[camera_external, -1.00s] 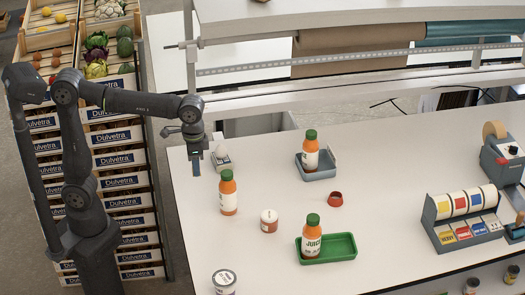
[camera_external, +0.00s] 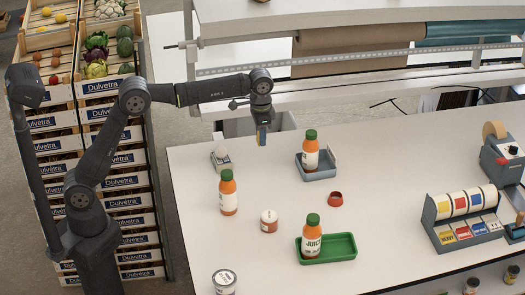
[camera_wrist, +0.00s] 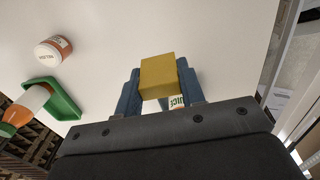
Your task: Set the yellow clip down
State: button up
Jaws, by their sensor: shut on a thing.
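The yellow clip (camera_wrist: 158,76) sits between the blue fingertips of my gripper (camera_wrist: 160,88) in the wrist view. My gripper is shut on it. In the external view my gripper (camera_external: 262,139) hangs over the back edge of the white table, left of the grey tray (camera_external: 320,173).
A juice bottle (camera_external: 310,152) stands in the grey tray, another (camera_external: 228,194) to the left. A third (camera_external: 312,230) stands in the green tray (camera_external: 342,247). A jar (camera_external: 269,221) and red ring (camera_external: 336,198) lie between. A small white-grey object (camera_external: 221,157) sits near the back-left edge.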

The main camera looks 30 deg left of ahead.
notch_tip(320, 180, down, 5)
send_over(265, 159)
notch_tip(265, 159, down, 7)
jog(key=shift+r, duration=0.1)
jog(key=shift+f, duration=1.95)
jog(key=shift+f, duration=0.1)
jog(key=o, duration=0.9)
jog(key=shift+o, duration=0.3)
notch_tip(265, 159, up, 12)
